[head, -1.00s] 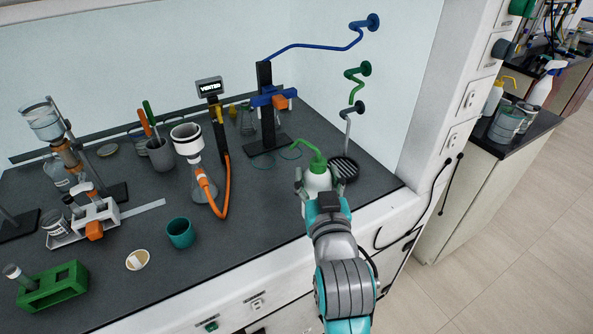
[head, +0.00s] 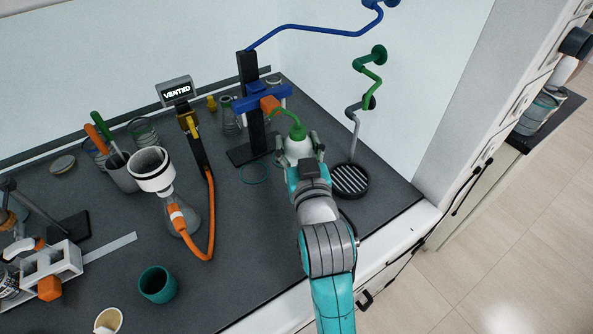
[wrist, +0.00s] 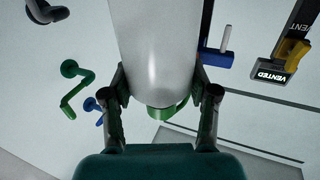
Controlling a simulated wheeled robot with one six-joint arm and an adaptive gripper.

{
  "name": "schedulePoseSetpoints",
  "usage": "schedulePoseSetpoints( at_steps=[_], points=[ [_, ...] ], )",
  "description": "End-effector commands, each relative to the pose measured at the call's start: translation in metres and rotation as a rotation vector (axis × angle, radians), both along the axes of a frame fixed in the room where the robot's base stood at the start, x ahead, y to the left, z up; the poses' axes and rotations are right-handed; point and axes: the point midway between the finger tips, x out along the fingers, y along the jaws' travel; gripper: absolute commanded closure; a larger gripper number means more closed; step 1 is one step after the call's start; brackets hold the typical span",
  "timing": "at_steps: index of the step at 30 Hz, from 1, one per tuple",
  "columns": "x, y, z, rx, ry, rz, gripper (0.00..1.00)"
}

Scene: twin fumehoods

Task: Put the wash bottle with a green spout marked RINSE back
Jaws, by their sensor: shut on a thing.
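The wash bottle (head: 298,148) has a white body and a green cap with a bent green spout (head: 286,122). Any RINSE lettering is not visible. My gripper (head: 302,160) is shut on its body from the front. In the wrist view the white body (wrist: 155,55) fills the space between the two fingers (wrist: 163,105), with green at its lower end. The bottle looks upright; whether its base touches the bench is hidden. A thin green ring (head: 241,175) lies flat on the dark bench (head: 235,215) to the left of the bottle.
A black stand with a blue clamp (head: 262,98) is close behind the bottle. A round black drain grate (head: 350,181) lies to its right, below a green tap (head: 370,78). A filter flask (head: 183,212) with an orange hose and a teal cup (head: 158,284) stand left.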

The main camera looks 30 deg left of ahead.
Motion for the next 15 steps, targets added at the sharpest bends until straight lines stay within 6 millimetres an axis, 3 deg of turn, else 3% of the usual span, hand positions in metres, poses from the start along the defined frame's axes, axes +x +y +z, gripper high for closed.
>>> schedulePoseSetpoints(
  at_steps=[3,11,15],
  points=[
    [0.000,0.000,-0.019,-0.001,0.001,0.000,0.52],
    [0.000,0.000,-0.037,0.001,-0.002,0.000,0.52],
    [0.000,0.000,-0.056,-0.001,0.001,0.000,0.52]
  ],
)
